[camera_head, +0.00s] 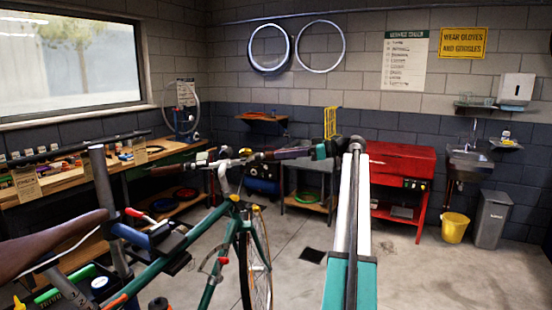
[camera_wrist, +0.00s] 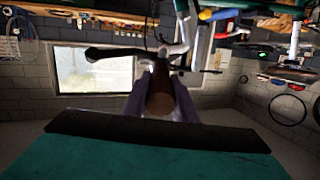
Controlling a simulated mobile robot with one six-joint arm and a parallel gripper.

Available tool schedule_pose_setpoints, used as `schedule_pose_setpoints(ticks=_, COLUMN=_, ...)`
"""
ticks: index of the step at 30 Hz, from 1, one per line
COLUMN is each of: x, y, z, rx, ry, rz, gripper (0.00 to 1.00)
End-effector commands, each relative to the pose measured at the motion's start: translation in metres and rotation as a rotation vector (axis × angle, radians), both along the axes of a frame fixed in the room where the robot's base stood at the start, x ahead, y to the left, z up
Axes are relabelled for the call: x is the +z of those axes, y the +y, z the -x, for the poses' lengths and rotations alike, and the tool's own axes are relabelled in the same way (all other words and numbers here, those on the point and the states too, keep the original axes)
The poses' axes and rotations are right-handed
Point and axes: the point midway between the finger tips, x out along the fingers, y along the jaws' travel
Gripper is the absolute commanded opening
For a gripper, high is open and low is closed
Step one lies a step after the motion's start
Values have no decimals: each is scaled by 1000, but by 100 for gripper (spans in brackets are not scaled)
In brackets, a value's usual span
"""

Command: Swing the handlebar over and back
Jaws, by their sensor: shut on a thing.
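The green bike stands in the left half of the head view, and its handlebar (camera_head: 226,163) runs across the front at the stem. One brown grip (camera_head: 165,170) points left and is free. My gripper (camera_head: 322,151) is at the right end of the bar, shut on the other grip (camera_head: 290,153). In the wrist view, which is upside down, the brown grip (camera_wrist: 160,98) sits between my two fingers. The handlebar (camera_wrist: 150,52) and stem stretch away beyond it. My fingers hide part of the held grip.
A wooden workbench (camera_head: 60,183) with tools runs under the window at left. A red cabinet (camera_head: 402,170), a sink (camera_head: 470,160), a yellow bucket (camera_head: 455,227) and a grey bin (camera_head: 492,219) stand along the back right. The floor right of the front wheel (camera_head: 257,262) is open.

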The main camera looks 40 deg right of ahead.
Motion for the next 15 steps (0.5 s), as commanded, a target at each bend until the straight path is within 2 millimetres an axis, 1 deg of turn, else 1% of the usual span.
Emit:
schedule_pose_setpoints(ticks=1, x=2, y=-6, z=1, rx=-2, ry=-2, rz=3, gripper=0)
schedule_pose_setpoints(ticks=3, x=2, y=-8, z=5, rx=3, ry=2, rz=3, gripper=0)
schedule_pose_setpoints(ticks=13, x=3, y=-12, z=11, rx=3, ry=3, rz=3, gripper=0)
schedule_pose_setpoints(ticks=14, x=3, y=-13, z=11, rx=3, ry=3, rz=3, gripper=27)
schedule_pose_setpoints(ticks=15, x=2, y=-13, z=12, rx=3, ry=3, rz=3, gripper=33)
